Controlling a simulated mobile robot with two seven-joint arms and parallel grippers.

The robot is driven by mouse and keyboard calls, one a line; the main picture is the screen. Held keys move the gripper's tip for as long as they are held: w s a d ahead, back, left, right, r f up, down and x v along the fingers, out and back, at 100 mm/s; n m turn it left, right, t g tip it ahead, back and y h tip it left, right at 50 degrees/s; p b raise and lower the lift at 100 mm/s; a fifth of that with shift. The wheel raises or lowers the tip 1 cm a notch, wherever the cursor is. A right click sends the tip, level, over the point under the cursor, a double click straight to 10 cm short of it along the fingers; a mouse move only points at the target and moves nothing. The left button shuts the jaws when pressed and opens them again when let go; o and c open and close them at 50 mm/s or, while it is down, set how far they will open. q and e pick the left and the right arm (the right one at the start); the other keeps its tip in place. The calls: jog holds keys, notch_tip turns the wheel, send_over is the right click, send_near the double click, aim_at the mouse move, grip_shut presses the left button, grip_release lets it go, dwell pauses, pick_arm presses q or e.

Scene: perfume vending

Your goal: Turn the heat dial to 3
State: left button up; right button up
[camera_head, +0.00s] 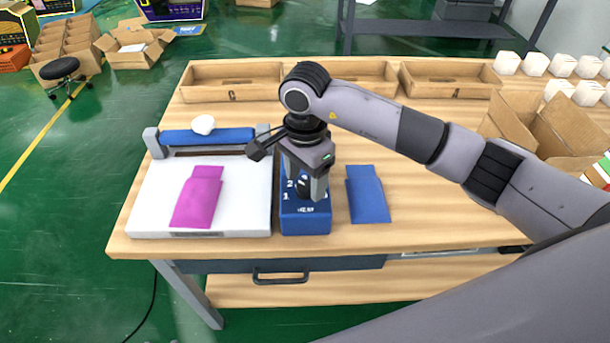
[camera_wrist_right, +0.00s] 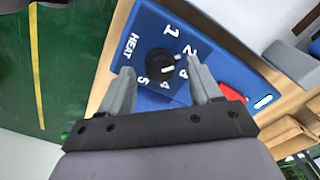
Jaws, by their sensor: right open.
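The blue heat control box (camera_head: 305,222) stands near the table's front edge, with "HEAT" on its face. In the right wrist view its black dial (camera_wrist_right: 158,62) shows, with the numbers 1 to 5 printed around it. White marks show on the dial's side facing 2 and 3; I cannot tell exactly which number it points to. My right gripper (camera_head: 305,184) is over the box, pointing down. In the wrist view its two fingers (camera_wrist_right: 160,68) are apart, one on each side of the dial. I cannot tell whether they touch it. My left gripper is not in view.
A white press (camera_head: 150,205) with a blue bar (camera_head: 208,137) stands left of the box, a magenta pouch (camera_head: 197,198) on it. A blue pouch (camera_head: 368,196) lies right. A red switch (camera_wrist_right: 232,93) is beside the dial. Wooden trays (camera_head: 232,92) line the back.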

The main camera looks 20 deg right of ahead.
jog(key=shift+f, duration=0.4)
jog(key=c, duration=1)
jog(key=shift+m, duration=0.3)
jog(key=shift+m+b, duration=0.5)
jog(key=shift+b, duration=0.1)
jog(key=m+b, duration=0.1)
jog(key=m, duration=0.2)
jog(key=shift+f+b, duration=0.1)
jog(key=shift+b, duration=0.3)
jog(key=m+b, duration=0.2)
jog(key=m, duration=0.3)
